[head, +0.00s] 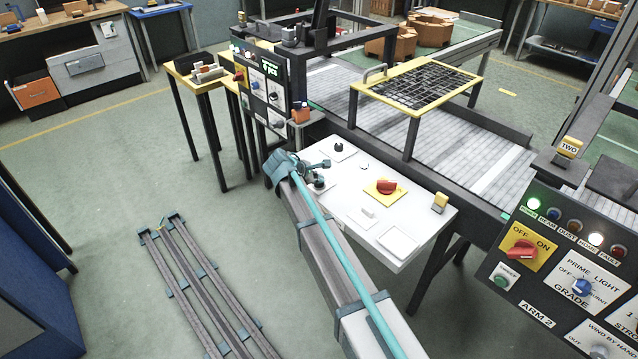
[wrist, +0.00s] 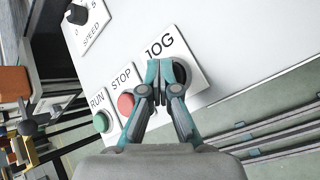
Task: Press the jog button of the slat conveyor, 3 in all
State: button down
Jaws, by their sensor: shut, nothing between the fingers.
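The slat conveyor (head: 345,90) runs diagonally across the head view, with a white control panel (head: 350,182) on its near side. In the wrist view, the jog button (wrist: 181,69) is dark and round, on a white plate marked JOG. My gripper (wrist: 161,72) is shut and empty. Its fingertips overlap the left part of the button in the wrist view; I cannot tell whether they touch it. In the head view, my gripper (head: 318,166) is over the panel's left end. I cannot tell whether the button is pressed.
The red stop button (wrist: 126,103) and green run button (wrist: 101,122) sit beside the jog plate. A black speed knob (wrist: 77,14) is farther off. A red switch on a yellow plate (head: 386,187) is right of my gripper. A dark control box (head: 262,88) stands behind.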

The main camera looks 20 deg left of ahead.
jog(key=shift+r+p, duration=0.6)
jog(key=shift+r, duration=0.25)
jog(key=shift+r+p, duration=1.45)
jog(key=shift+r, duration=1.05)
